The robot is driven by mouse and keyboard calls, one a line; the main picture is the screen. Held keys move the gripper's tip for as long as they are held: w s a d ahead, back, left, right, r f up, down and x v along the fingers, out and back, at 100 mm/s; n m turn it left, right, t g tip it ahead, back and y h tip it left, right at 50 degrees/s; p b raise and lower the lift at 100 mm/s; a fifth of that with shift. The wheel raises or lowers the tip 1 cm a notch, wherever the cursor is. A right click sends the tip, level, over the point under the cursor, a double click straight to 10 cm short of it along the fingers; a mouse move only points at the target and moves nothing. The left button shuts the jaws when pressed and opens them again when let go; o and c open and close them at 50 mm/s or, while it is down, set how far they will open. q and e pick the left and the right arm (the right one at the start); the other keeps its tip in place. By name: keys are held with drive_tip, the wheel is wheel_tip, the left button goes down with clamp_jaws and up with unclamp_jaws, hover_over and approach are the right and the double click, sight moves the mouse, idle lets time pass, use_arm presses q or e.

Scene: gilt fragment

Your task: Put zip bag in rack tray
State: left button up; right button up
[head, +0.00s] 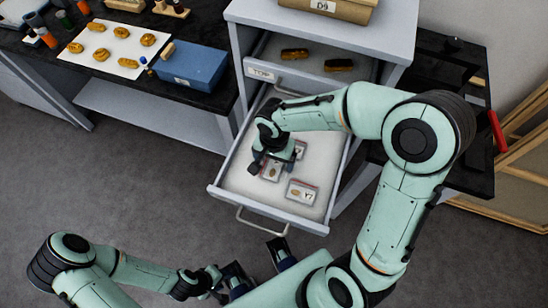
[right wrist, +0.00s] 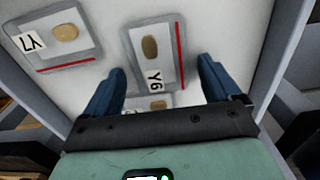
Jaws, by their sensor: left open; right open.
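Several clear zip bags lie in the open white lower drawer (head: 238,190). The bag marked Y6 (right wrist: 152,28) has a brown oval piece and a red strip; in the head view it appears (head: 271,173) just below my right gripper (head: 274,163). The gripper is open, its blue fingers on either side of the bag's near end in the right wrist view (right wrist: 160,75). Bag Y7 (head: 301,192) lies apart from it, also in the right wrist view (right wrist: 62,36). A third bag is partly hidden by the hand. My left gripper (head: 256,266) is open and empty outside the drawer. I cannot identify a rack tray.
An upper drawer marked TOP (head: 263,73) holds two dark brown pieces. A box marked D9 (head: 328,9) sits on the cabinet. A blue bin (head: 190,66) and a white sheet (head: 114,50) with several golden pieces are on the left bench. The floor at left is clear.

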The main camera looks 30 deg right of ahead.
sight(274, 162)
wheel_tip(274, 162, up, 12)
drive_tip(key=p, duration=0.1)
idle(0.8)
